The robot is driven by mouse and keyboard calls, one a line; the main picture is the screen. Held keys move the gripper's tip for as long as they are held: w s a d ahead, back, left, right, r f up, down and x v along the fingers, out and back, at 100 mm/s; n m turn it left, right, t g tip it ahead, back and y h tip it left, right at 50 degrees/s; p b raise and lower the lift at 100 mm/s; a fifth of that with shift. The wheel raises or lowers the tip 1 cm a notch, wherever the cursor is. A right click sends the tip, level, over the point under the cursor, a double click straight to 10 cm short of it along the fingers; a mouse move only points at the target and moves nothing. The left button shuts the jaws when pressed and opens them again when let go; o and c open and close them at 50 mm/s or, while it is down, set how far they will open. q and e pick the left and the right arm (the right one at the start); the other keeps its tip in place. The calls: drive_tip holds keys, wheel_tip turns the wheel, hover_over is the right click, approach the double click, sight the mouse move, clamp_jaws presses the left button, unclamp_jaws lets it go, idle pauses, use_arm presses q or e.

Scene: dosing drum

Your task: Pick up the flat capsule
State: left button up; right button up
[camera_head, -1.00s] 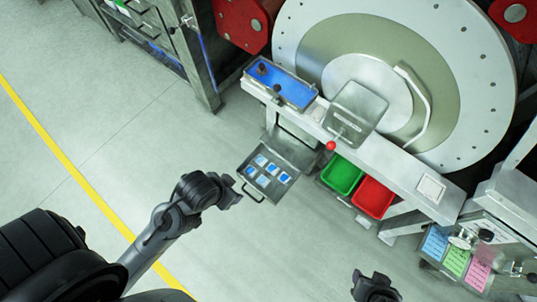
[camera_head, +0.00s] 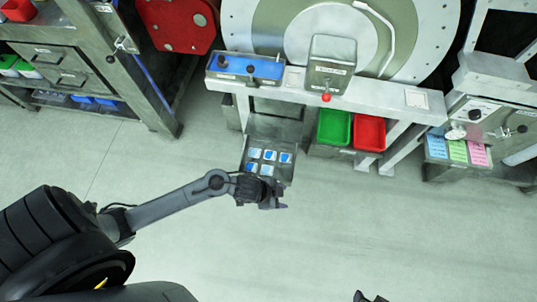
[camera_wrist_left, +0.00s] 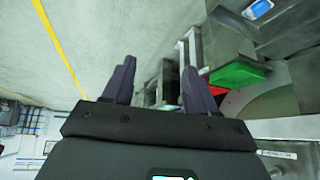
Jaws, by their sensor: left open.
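An open metal drawer tray (camera_head: 290,178) below the workbench holds several small blue-and-white items (camera_head: 269,155) in rows. I cannot tell which of them is the flat capsule. In the left wrist view, one blue-and-white item (camera_wrist_left: 258,9) shows at the top right. My left gripper (camera_head: 280,202) is at the tray's front edge in the head view, its arm covering part of the front row. Its two fingers (camera_wrist_left: 158,80) are apart and nothing shows between them. Only a dark tip of my right gripper (camera_head: 368,298) shows at the bottom edge.
A green bin (camera_head: 335,128) and a red bin (camera_head: 369,132) sit right of the tray under the bench. A metal box with a red knob (camera_head: 326,97) and a blue panel (camera_head: 246,68) are above. The floor in front is clear.

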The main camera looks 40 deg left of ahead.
use_arm(q)
drive_tip(key=w+a+f+m+g+b, duration=0.1)
drive_tip(key=w+a+f+m+b, duration=0.2)
drive_tip(key=f, duration=0.5)
drive_tip(key=g+b, duration=0.2)
drive_tip(key=b, duration=0.4)
approach(269, 170)
drive_tip(key=f+b, duration=0.1)
drive_tip(key=w+d+f+b, duration=0.1)
drive_tip(key=shift+d+f+b, duration=0.1)
drive_tip(key=shift+d+b, duration=0.1)
drive_tip(key=shift+b, duration=0.15)
drive_tip(key=b+x, duration=0.2)
drive_tip(key=x, duration=0.1)
drive_tip(key=b+x, duration=0.2)
drive_tip(key=shift+s+a+f, duration=0.25)
drive_tip(key=shift+s, duration=0.05)
drive_tip(key=c, duration=0.4)
